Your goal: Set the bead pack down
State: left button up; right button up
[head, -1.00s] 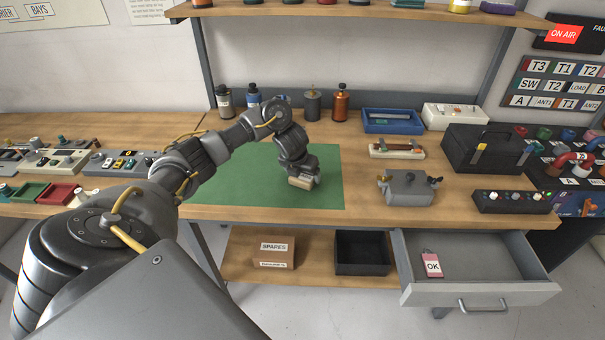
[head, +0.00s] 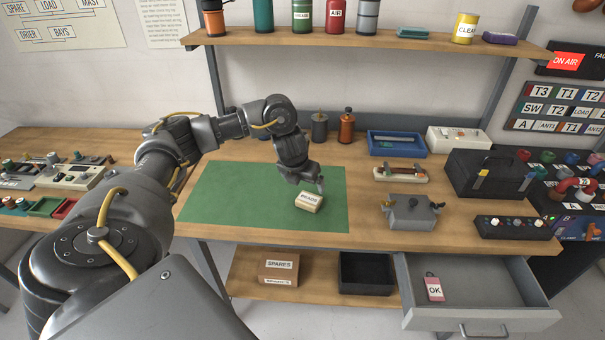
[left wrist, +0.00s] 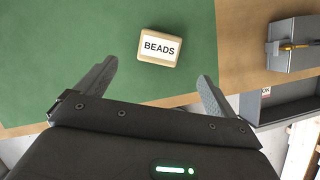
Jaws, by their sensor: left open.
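The bead pack (head: 309,202) is a small tan block with a white label. It lies on the green mat (head: 230,200) near the mat's right side. In the left wrist view the pack (left wrist: 160,47) shows its label reading BEADS, flat on the mat and beyond the fingertips. My left gripper (head: 306,182) is just above and behind the pack in the head view. In the left wrist view its two fingers (left wrist: 156,72) are spread wide with nothing between them. My right gripper is in neither view.
A grey metal box (head: 409,213) stands on the bench right of the mat. An open drawer (head: 480,290) with a pink OK tag (head: 434,288) juts out below. Bottles (head: 346,126) stand behind the mat. The mat's left part is clear.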

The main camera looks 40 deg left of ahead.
pick_arm(q)
jog(key=shift+v, duration=0.8)
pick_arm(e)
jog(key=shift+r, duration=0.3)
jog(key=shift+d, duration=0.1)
